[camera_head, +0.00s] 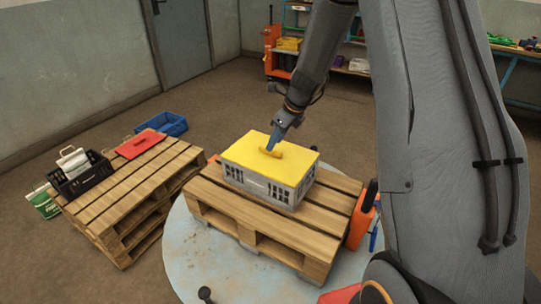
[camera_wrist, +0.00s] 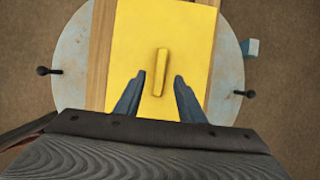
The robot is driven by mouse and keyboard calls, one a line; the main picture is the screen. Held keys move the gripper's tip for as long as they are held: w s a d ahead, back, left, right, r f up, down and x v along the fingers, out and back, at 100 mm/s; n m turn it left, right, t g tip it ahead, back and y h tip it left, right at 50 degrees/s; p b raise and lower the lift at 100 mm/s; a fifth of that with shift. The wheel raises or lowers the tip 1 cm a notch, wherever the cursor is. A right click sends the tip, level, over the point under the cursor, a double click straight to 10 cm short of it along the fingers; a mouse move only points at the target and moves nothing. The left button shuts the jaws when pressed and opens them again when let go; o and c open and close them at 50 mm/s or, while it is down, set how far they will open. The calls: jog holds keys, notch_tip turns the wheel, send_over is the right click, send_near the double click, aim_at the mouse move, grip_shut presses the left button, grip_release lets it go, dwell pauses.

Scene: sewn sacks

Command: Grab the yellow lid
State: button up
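The yellow lid (camera_head: 250,151) lies flat on a grey crate (camera_head: 268,189), which stands on a wooden pallet in the head view. A raised yellow handle bar (camera_wrist: 161,70) runs along the middle of the lid in the wrist view. My gripper (camera_wrist: 160,77) is open, with one blue finger to each side of the handle's line. In the head view my gripper (camera_head: 272,148) points down over the lid, at the handle. I cannot tell the exact height of the fingertips above the lid.
The pallet (camera_head: 262,233) rests on a round pale-blue platform (camera_head: 190,262). At left, another pallet (camera_head: 137,190) carries a red lid (camera_head: 140,144) and a black crate (camera_head: 84,180) with white items.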

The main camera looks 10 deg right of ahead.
jog(key=shift+p+x, duration=0.3)
jog(key=shift+x, duration=1.5)
jog(key=shift+c, duration=0.4)
grip_shut()
jog(key=shift+w+r, duration=0.1)
